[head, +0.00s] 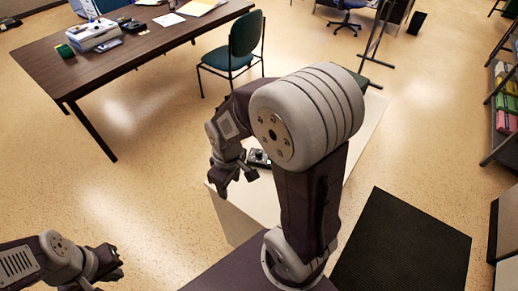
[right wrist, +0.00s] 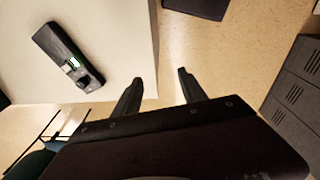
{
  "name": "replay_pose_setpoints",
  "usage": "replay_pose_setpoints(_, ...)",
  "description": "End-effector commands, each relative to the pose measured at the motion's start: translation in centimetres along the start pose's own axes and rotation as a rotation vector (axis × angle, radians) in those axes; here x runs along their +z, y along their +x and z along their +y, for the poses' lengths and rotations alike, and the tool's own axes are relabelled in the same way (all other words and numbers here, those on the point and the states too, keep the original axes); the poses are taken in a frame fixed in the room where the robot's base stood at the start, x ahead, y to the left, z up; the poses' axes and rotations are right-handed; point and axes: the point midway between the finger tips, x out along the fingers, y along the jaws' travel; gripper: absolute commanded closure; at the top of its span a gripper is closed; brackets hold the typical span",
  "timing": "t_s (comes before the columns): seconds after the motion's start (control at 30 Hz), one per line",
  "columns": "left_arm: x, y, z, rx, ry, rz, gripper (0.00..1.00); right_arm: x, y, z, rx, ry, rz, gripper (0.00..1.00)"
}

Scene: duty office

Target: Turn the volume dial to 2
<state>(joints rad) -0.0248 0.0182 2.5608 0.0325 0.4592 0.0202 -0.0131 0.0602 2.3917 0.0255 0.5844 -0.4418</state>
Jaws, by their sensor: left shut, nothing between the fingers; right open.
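A dark oblong device (right wrist: 60,45) lies on a white table top (right wrist: 115,35), at the upper left of the right wrist view. In the head view the device (head: 259,158) is partly hidden by my right arm. My right gripper (right wrist: 160,85) is open and empty, beside the table edge and apart from the device. My left gripper (head: 112,264) is shut and empty at the lower left, far from the device.
A dark desk (head: 60,60) with office items stands at the upper left, with a green chair (head: 234,48) beside it. A black mat (head: 405,250) lies on the floor at the right. Shelves (head: 505,90) line the right edge. Floor left of the white table is clear.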

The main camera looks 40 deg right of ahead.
Motion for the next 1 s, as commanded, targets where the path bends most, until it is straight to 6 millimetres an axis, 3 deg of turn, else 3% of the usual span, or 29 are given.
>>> replay_pose_setpoints(0.23, -0.1, -0.9, 0.0, 0.0, 0.0, 0.0, 1.0, -6.2, -1.8, 6.1, 0.024, -0.303, 0.009, 0.51)
replay_pose_setpoints(0.37, -0.2, -1.9, 0.0, 0.0, 0.0, 0.0, 1.0, -8.6, -1.5, 12.5, 0.029, -0.404, -0.012, 0.51)
replay_pose_setpoints(0.43, -0.3, -2.6, 0.1, 0.0, 0.0, 0.0, 1.0, -8.8, -0.5, 17.0, 0.025, -0.408, -0.031, 0.51)
replay_pose_setpoints(0.5, -0.4, -3.2, 0.1, 0.0, 0.0, 0.001, 1.0, -7.7, 1.3, 20.8, 0.012, -0.37, -0.052, 0.51)
replay_pose_setpoints(0.6, -0.4, -3.7, 0.1, 0.0, 0.0, 0.001, 1.0, -5.2, 3.7, 23.7, -0.016, -0.296, -0.079, 0.51)
replay_pose_setpoints(0.73, -0.4, -3.9, 0.1, 0.0, 0.0, 0.0, 1.0, -2.9, 5.2, 24.8, -0.043, -0.241, -0.099, 0.51)
replay_pose_setpoints(0.87, -0.4, -3.8, 0.1, 0.0, 0.0, 0.0, 1.0, -2.8, 5.6, 24.8, -0.044, -0.238, -0.099, 0.51)
replay_pose_setpoints(1.0, -0.4, -4.0, 0.1, 0.0, 0.0, 0.0, 1.0, -2.5, 7.8, 24.6, -0.047, -0.239, -0.101, 0.51)
